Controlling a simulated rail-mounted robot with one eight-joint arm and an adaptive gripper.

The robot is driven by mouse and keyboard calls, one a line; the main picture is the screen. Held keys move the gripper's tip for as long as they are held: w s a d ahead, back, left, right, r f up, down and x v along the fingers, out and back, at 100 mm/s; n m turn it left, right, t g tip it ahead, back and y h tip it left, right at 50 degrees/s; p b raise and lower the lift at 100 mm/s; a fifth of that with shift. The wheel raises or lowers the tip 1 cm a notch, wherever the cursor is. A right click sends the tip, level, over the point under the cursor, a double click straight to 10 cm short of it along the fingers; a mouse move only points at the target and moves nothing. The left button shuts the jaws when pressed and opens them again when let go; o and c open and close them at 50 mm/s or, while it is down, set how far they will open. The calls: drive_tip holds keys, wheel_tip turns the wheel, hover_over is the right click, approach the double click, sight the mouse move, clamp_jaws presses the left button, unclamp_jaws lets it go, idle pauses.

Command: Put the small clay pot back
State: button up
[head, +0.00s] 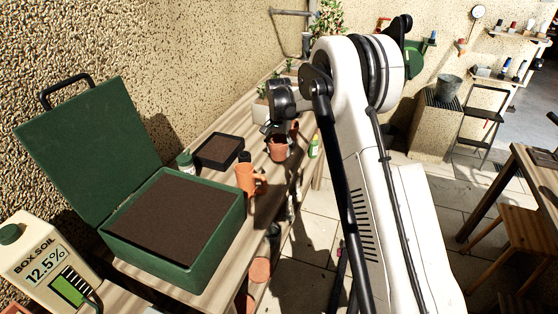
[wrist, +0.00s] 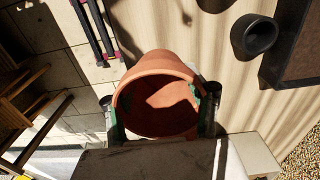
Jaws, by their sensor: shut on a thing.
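The small clay pot (head: 278,153) is terracotta and shows near the front edge of the wooden bench, beyond the orange jug. In the wrist view the clay pot (wrist: 158,65) sits between the two fingers with its open mouth turned towards the camera. My gripper (head: 281,133) is shut on the pot; in the wrist view the gripper (wrist: 160,108) has one finger at each side of the rim. The pot looks empty, with part of its inside in shadow. I cannot tell whether its base touches the bench.
An orange jug (head: 246,180), a black soil tray (head: 218,151) and an open green soil box (head: 215,252) stand on the bench. A black cup (wrist: 255,36) lies near the pot. Tiled floor (wrist: 50,60) lies beyond the bench edge.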

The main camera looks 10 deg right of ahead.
sight(279, 167)
drive_tip(key=shift+f, duration=2.45)
drive_tip(key=shift+f, duration=0.15)
drive_tip(key=o, duration=1.4)
